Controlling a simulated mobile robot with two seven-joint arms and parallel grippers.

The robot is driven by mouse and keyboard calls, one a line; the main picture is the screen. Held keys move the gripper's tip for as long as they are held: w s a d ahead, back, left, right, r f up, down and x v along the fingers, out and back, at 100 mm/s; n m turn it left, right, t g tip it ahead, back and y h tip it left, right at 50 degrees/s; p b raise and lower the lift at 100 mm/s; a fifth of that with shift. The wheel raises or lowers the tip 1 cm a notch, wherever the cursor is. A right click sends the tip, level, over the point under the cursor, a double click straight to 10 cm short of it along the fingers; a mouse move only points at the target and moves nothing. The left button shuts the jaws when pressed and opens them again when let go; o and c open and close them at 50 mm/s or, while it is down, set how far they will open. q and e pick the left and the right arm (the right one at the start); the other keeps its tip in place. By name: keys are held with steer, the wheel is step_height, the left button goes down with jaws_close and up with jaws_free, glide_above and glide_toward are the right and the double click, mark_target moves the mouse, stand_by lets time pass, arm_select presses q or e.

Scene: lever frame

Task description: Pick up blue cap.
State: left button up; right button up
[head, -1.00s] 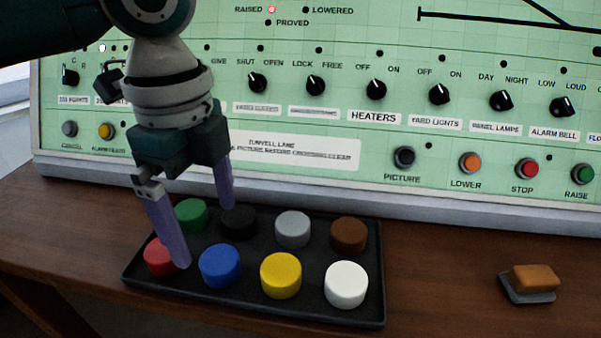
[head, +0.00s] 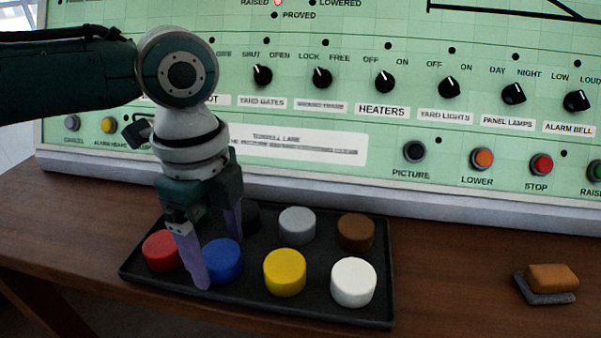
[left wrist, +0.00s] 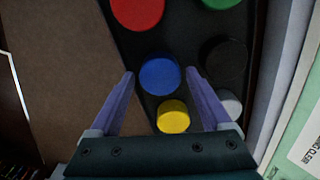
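The blue cap (head: 223,261) sits in the front row of a black tray (head: 360,314), between the red cap (head: 162,250) and the yellow cap (head: 285,272). My left gripper (head: 219,262) is open and points down over the blue cap. One finger partly covers the cap's left side in the head view. In the left wrist view the blue cap (left wrist: 160,76) shows between the tips of the two open fingers (left wrist: 160,74), with a gap on each side. My right gripper is not in view.
The tray also holds white (head: 353,282), brown (head: 356,231), grey (head: 297,225) and black (head: 251,217) caps close by. The green cap (left wrist: 222,2) shows in the wrist view. A control panel (head: 300,110) stands behind the tray. An orange-brown block (head: 552,278) lies at right.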

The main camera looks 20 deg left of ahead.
arm_select(q)
steer(key=c, duration=1.1)
steer(key=shift+o, duration=0.2)
